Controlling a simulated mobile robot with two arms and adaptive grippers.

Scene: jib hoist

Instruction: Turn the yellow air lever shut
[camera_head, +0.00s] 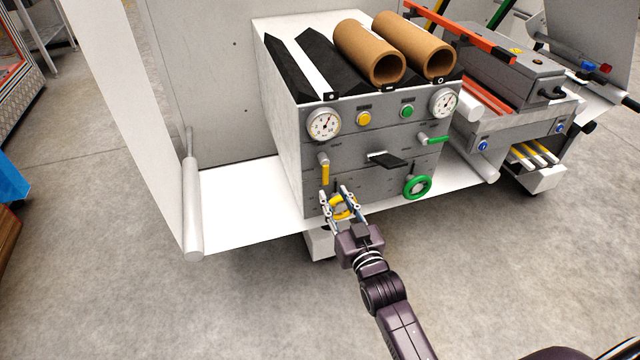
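The yellow air lever (325,173) is on the grey front panel, at the left, below the left gauge. It hangs straight down from its pivot. My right gripper (336,193) is just below the lever, with its fingers apart and pointing up toward the panel. A yellow handwheel (345,206) shows between and behind the fingers and is partly hidden by them. I cannot tell whether the fingers touch the wheel or the panel. The lever looks clear of the fingers. My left gripper is not in view.
Two brown tubes lie on top. A white upright panel stands at the left.

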